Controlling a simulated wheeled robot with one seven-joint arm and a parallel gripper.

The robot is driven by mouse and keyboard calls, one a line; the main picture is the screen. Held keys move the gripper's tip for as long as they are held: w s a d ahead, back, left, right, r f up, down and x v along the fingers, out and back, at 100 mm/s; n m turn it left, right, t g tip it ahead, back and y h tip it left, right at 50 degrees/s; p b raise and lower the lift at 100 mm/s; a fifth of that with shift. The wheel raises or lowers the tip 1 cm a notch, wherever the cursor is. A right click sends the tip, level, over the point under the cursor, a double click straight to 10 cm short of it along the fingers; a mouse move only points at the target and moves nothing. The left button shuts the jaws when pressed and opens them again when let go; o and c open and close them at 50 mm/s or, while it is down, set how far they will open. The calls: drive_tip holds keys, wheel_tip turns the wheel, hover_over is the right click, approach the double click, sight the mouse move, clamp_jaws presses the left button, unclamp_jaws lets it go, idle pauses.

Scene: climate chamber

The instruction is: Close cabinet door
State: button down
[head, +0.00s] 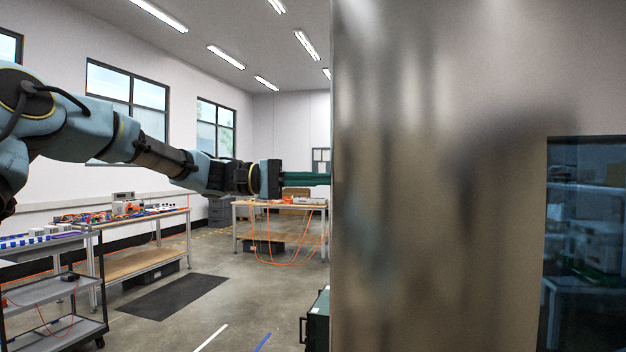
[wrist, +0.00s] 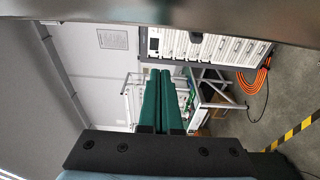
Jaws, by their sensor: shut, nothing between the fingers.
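The cabinet door (head: 430,180) is a large brushed-metal panel that fills the right half of the head view, with a dark window (head: 585,245) at its lower right. It stands very close to the head camera. My gripper (head: 325,179) reaches in from the left, and its green fingers meet the panel's left edge in the picture. Whether they touch it or pass behind it, I cannot tell. In the wrist view the fingers (wrist: 160,75) lie together, shut and empty. A blurred metal surface (wrist: 90,10) crosses the top of that view. The cabinet's opening and the door's handle are not visible.
A workbench (head: 150,264) with parts and a dark cart (head: 55,290) stand at the left. Another bench (head: 250,204) with orange cables is at the back. A dark green box (head: 318,320) stands low by the panel's edge.

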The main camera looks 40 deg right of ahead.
drive_tip(key=s+p, duration=0.2)
drive_tip(key=s, duration=0.4)
drive_tip(key=shift+d+p, duration=0.35)
drive_tip(key=shift+p, duration=0.05)
drive_tip(key=shift+f, duration=0.1)
